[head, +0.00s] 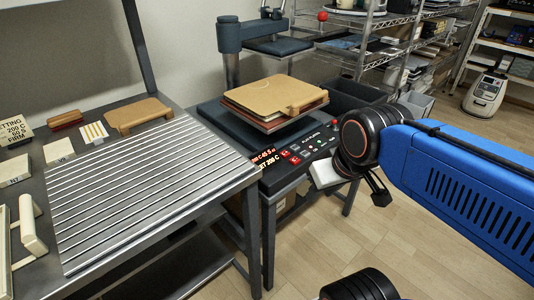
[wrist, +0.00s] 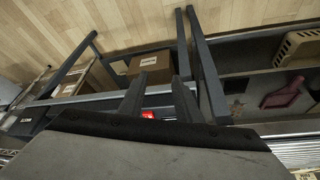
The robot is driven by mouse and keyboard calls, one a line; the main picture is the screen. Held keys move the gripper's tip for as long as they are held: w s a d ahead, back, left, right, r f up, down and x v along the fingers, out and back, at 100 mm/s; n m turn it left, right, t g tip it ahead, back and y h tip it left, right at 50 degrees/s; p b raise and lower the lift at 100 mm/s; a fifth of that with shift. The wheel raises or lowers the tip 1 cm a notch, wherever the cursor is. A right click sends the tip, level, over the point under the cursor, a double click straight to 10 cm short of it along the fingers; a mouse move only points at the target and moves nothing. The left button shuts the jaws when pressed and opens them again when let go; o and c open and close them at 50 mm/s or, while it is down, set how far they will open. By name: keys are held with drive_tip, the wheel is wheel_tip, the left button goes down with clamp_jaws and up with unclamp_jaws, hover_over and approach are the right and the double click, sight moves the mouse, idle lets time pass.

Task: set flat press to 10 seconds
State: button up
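My gripper (head: 379,190) hangs at the panel's right front end, apart from the buttons. In the wrist view its two dark fingers (wrist: 158,82) stand apart with nothing held. A red lit spot (wrist: 148,114) shows between them.
A ribbed metal table (head: 140,190) with blocks and a wooden stand is at left. Wire shelves (head: 400,50) and grey bins stand behind. A white machine (head: 486,92) is at far right. Floor at the right front is mostly free. A cardboard box (wrist: 150,64) lies below the bench.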

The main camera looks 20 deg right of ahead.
clamp_jaws()
idle(1.5)
